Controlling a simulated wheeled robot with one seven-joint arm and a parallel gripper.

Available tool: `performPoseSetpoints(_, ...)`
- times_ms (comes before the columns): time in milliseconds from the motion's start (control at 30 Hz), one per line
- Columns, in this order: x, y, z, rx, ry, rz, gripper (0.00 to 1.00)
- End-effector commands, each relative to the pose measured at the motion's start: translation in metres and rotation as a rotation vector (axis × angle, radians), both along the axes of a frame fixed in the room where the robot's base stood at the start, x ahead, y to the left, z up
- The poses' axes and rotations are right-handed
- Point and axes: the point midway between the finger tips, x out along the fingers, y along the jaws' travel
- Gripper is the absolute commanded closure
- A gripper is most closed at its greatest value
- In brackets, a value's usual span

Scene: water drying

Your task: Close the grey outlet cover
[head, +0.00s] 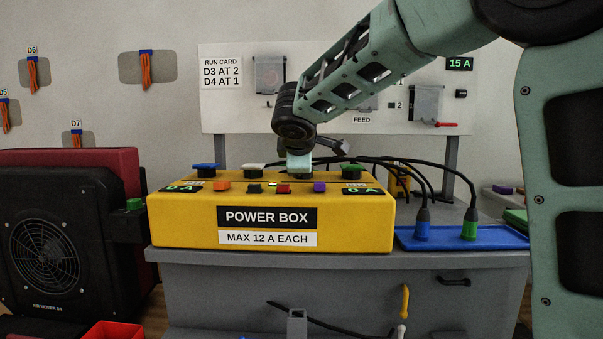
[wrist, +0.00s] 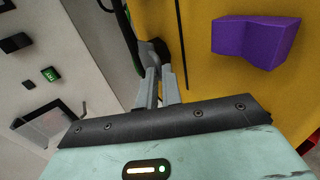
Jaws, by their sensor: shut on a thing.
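The yellow power box (head: 270,236) stands on a grey cabinet; its yellow top also shows in the wrist view (wrist: 225,85). My gripper (head: 302,173) points down at the back of its top, between a white-topped outlet (head: 254,167) and a green-topped outlet (head: 350,169). In the wrist view, my gripper's two grey fingers (wrist: 158,80) are shut on a dark grey piece (wrist: 152,48) at the box's edge. It may be the grey outlet cover; the fingers hide part of it, and I cannot tell its angle. A purple block (wrist: 255,40) sits beside it.
Black cables (head: 400,164) run from behind the box to blue and green plugs on a blue tray (head: 500,239) at right. A blue-topped outlet (head: 207,166) is at the box's left. A white board (head: 225,118) stands behind. A dark fan unit (head: 50,250) is at left.

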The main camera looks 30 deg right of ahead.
Motion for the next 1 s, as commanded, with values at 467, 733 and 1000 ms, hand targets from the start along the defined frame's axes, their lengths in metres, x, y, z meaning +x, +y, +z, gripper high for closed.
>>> performPoseSetpoints(467, -0.0033, 0.0018, -0.0139, 0.003, 0.011, -0.004, 1.00)
performPoseSetpoints(733, -0.0031, 0.0026, -0.0148, 0.003, 0.013, -0.004, 1.00)
performPoseSetpoints(1000, -0.0027, 0.0021, -0.0141, 0.002, 0.011, -0.003, 0.71)
